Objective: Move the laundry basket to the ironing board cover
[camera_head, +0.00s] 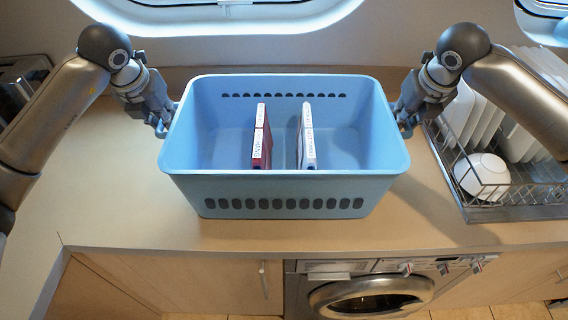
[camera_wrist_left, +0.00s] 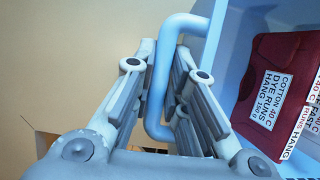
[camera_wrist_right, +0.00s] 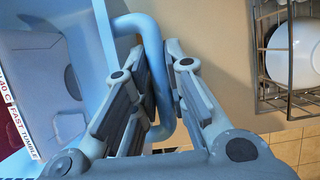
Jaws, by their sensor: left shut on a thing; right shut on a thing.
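The blue laundry basket (camera_head: 285,187) is in the middle of the head view, over the counter, with a red item (camera_head: 262,138) and a white item (camera_head: 306,138) standing in it. My left gripper (camera_head: 160,122) is shut on the basket's left handle, a blue bar that shows between the fingers in the left wrist view (camera_wrist_left: 163,75). My right gripper (camera_head: 405,122) is shut on the right handle, which shows in the right wrist view (camera_wrist_right: 155,70). I cannot tell whether the basket touches the counter. I cannot make out an ironing board cover in these views.
A wire dish rack (camera_head: 515,192) with white plates and a white bowl (camera_head: 482,174) stands at the right, close to my right arm. A washing machine (camera_head: 370,295) is below the counter's front edge. The counter (camera_head: 110,190) left of the basket is clear.

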